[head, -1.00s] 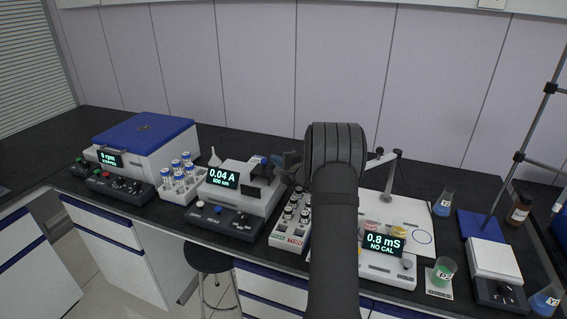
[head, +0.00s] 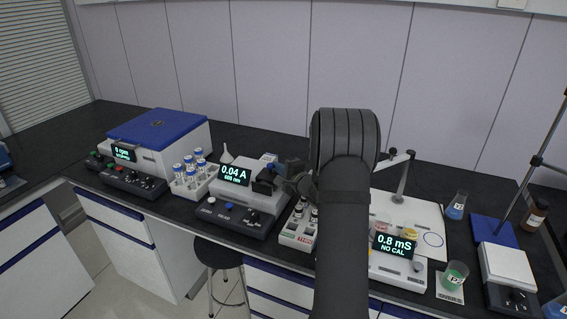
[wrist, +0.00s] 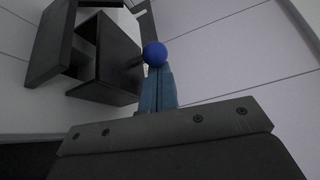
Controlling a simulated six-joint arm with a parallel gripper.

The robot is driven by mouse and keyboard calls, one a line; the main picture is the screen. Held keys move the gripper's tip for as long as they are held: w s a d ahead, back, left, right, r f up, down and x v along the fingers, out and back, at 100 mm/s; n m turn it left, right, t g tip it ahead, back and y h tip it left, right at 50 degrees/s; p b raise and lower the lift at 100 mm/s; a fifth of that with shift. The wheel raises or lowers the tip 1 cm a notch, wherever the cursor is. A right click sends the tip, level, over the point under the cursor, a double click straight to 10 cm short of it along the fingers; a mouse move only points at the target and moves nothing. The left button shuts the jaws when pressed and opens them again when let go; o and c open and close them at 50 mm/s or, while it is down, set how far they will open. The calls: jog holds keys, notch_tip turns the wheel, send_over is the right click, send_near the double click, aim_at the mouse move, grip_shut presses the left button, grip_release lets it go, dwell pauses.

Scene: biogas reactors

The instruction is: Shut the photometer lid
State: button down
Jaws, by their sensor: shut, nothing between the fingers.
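The photometer (head: 252,205) is the pale instrument with a dark front panel and a 0.04 A display, left of my arm in the head view. Its dark lid (head: 264,182) shows at the right of the display. In the wrist view the lid (wrist: 110,62) looks like a dark boxy part, standing tilted, with a round blue knob (wrist: 154,54). My gripper (wrist: 158,72) is shut and empty, its blue fingertips right at the knob; I cannot tell if they touch. In the head view my gripper (head: 282,178) is partly hidden by my arm.
A rack of blue-capped vials (head: 190,176) and a centrifuge (head: 158,138) stand left of the photometer. A vial block (head: 298,232) stands to its right, close to my arm. A conductivity meter (head: 398,268) and beakers are further right.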

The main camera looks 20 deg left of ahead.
jog(key=shift+s, duration=1.2)
jog(key=shift+f, duration=0.1)
jog(key=shift+w, duration=0.45)
jog(key=w, duration=0.1)
jog(key=w+d, duration=0.1)
jog(key=w, duration=0.1)
jog(key=shift+d+f, duration=0.3)
jog(key=shift+d, duration=0.05)
jog(key=v, duration=0.9)
jog(key=shift+s, duration=0.2)
